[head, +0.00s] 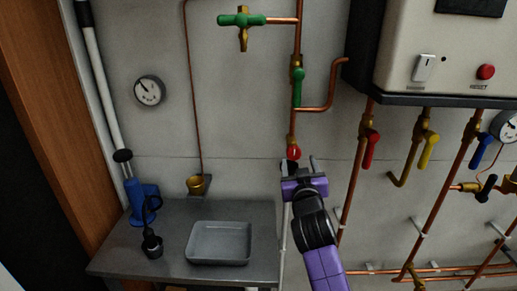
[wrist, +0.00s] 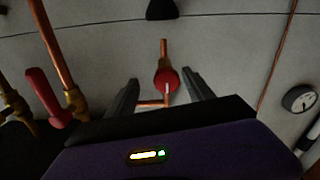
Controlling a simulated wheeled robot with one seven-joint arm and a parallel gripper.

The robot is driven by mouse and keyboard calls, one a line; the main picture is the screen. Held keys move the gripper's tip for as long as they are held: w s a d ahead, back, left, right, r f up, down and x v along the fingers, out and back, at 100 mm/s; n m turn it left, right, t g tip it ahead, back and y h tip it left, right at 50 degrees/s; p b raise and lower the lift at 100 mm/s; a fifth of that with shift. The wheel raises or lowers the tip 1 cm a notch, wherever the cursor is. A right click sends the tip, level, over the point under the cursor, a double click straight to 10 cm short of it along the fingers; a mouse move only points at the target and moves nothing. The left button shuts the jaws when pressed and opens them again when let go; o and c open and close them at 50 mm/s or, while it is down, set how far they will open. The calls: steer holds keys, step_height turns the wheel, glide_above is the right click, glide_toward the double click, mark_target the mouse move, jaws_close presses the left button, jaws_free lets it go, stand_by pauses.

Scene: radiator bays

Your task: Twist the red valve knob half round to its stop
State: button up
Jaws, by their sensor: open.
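The red valve knob (head: 293,152) sits at the lower end of a vertical copper pipe on the wall in the head view. It also shows in the wrist view (wrist: 164,76), round, with a pale mark running from its middle toward its lower edge. My gripper (head: 302,164) is open just below the knob in the head view, its two fingers apart. In the wrist view the knob appears between the open fingers of my gripper (wrist: 160,80). I cannot tell how far the knob is from the fingertips, and no contact shows.
A red lever valve (head: 370,149) stands on a copper pipe to the right, with a yellow lever (head: 428,150) beyond. A green lever (head: 297,88) sits above the knob. The heater box (head: 440,50) overhangs at right. A bench with a grey tray (head: 219,243) is lower left.

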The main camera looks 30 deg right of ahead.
mark_target(293, 147)
steer(key=shift+w+a+r, duration=0.15)
steer(key=shift+w+r, duration=0.5)
steer(key=shift+p+x, duration=0.85)
steer(key=shift+x, duration=2.9)
jaws_close()
